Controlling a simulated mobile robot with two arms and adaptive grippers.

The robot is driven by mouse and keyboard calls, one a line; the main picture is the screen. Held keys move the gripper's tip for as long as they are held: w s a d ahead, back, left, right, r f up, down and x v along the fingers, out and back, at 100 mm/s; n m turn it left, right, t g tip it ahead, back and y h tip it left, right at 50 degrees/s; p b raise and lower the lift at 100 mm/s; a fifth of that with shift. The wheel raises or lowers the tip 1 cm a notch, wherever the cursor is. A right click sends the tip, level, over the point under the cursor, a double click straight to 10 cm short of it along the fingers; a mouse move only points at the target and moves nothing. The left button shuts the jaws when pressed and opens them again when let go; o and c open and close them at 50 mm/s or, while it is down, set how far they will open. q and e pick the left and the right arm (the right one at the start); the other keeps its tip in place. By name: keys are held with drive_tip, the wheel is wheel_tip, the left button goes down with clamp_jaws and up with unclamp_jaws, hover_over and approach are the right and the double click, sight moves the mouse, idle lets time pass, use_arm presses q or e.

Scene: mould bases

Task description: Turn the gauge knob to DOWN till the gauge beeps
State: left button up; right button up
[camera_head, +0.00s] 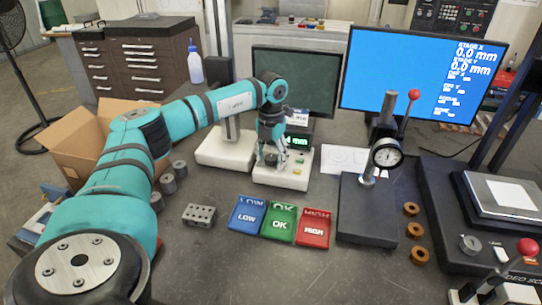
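My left gripper (272,158) points down over a white gauge base (262,178) near the middle of the table. Its fingers are close around a small dark part on that base, and I cannot tell whether they touch it or how far they are open. A small yellow part (297,171) shows on the base, right of the fingers. A dark display with green digits ending in "mm" (296,142) stands behind, partly hidden by my wrist. The knob and its DOWN mark cannot be made out. My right gripper is not in view.
Blue LOW (248,217), green OK (280,226) and red HIGH (312,231) trays stand in front of the base. A dial gauge stand (368,215) is to the right, beside brown rings (415,231). Grey cylinders (179,169) and a drilled block (199,214) lie left.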

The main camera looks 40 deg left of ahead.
use_arm(q)
drive_tip(key=c, duration=1)
